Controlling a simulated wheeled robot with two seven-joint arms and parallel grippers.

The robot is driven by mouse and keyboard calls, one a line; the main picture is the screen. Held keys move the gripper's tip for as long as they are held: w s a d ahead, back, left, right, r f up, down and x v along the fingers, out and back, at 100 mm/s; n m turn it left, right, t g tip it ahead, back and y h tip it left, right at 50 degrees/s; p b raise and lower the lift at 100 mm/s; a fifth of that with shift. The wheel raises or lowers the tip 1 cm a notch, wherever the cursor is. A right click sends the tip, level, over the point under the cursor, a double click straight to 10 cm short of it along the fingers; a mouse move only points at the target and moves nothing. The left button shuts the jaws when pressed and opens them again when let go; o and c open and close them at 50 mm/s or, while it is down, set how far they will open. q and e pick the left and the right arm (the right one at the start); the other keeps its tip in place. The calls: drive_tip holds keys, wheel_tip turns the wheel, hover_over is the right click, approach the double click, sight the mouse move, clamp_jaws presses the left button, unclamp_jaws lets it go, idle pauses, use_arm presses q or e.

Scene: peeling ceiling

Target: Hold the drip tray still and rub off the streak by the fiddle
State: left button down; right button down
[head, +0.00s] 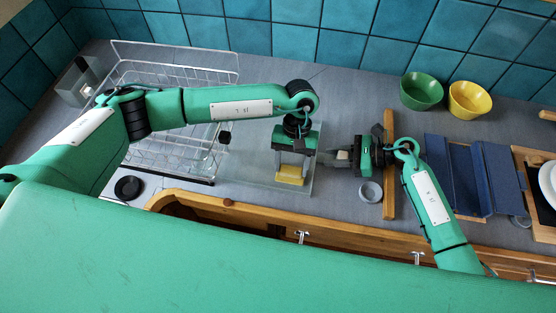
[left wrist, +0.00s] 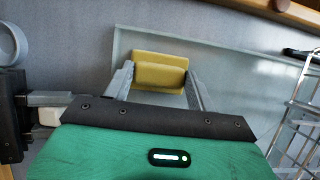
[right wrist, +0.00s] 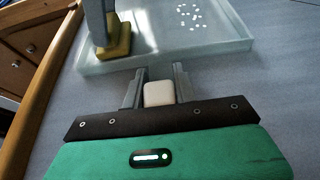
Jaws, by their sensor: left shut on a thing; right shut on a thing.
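The drip tray (head: 240,172) is a shallow, translucent pale tray on the counter. It also shows in the left wrist view (left wrist: 225,75) and the right wrist view (right wrist: 200,52). My left gripper (head: 291,163) points down over its right part, shut on a yellow sponge (head: 290,175). The sponge (left wrist: 160,70) appears to rest on the tray floor. My right gripper (right wrist: 155,75) is shut on a small off-white block (right wrist: 158,93) just outside the tray's right wall. I cannot tell whether the block joins the tray. The wooden fiddle (head: 240,209) runs along the front. No streak can be made out; white specks (right wrist: 188,15) show in the tray.
A wire dish rack (head: 165,150) stands left of the tray. A small grey cup (head: 370,192) and a wooden bar (head: 389,190) are near my right gripper. Green (head: 421,92) and yellow (head: 469,100) bowls stand at the back right, with a blue folded stand (head: 465,175) before them.

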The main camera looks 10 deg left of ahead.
use_arm(q)
drive_tip(key=shift+d+f, duration=0.1)
drive_tip(key=shift+d, duration=0.25)
drive_tip(key=a, duration=0.9)
wheel_tip(320, 180, up, 8)
